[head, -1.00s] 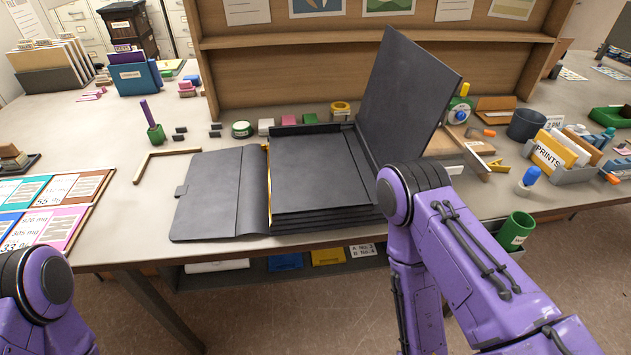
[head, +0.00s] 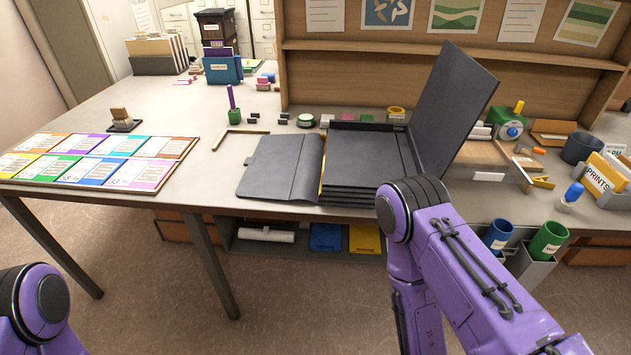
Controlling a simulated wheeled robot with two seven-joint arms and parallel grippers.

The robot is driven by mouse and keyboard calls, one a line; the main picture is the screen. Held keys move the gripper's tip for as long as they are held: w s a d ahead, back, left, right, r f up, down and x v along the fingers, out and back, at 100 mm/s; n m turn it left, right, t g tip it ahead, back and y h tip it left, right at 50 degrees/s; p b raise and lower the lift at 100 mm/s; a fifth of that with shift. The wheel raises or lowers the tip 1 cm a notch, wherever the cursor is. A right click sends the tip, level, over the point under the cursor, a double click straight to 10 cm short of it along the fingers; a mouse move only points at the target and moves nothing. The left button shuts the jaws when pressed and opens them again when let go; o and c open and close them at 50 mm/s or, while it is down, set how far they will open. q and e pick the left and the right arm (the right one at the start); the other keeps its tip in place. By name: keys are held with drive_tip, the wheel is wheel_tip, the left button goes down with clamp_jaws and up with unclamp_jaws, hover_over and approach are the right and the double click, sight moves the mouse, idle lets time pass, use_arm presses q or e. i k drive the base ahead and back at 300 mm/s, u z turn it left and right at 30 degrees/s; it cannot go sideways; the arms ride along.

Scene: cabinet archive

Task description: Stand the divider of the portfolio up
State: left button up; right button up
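The dark grey portfolio lies open on the table. Its cover flap (head: 282,167) lies flat to the left, with a tab on its left edge. The portfolio's body (head: 362,160) is a stack of dark layers in the middle. A large dark panel (head: 452,108), which looks like the divider, stands up at the body's right side, leaning to the right. My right arm's purple links stand in front of the portfolio's right corner and hide part of it. Only a purple joint of my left arm shows at the lower left. Neither gripper shows.
A colour chart board (head: 95,160) lies on the left of the table. A wooden shelf stands behind.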

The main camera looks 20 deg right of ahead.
sight(360, 156)
drive_tip(key=u, duration=0.75)
drive_tip(key=i, duration=0.95)
drive_tip(key=z, duration=1.1)
